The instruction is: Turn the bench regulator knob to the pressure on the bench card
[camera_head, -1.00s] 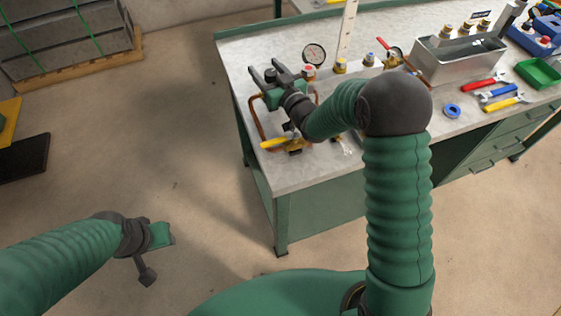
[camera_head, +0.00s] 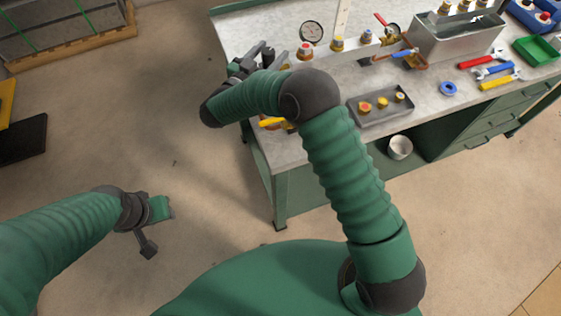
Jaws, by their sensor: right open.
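My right gripper (camera_head: 272,52) is open over the left end of the bench, its fingers pointing up and right in the head view, towards the round gauge (camera_head: 311,32). A brass fitting with a red top (camera_head: 305,51) stands just right of the fingers; I cannot tell whether they touch anything. The regulator knob is not clearly identifiable; my gripper and forearm cover part of that area. A yellow lever (camera_head: 270,122) shows below my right forearm. No readable pressure card is visible. My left gripper (camera_head: 155,226) hangs over the floor at the lower left, away from the bench; its jaw opening is unclear.
The bench (camera_head: 290,150) holds a grey tray of brass fittings (camera_head: 381,106), a metal bin (camera_head: 455,40), several wrenches (camera_head: 497,70), a blue tape ring (camera_head: 448,88) and a green tray (camera_head: 538,48). A white bowl (camera_head: 400,147) is below the worktop.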

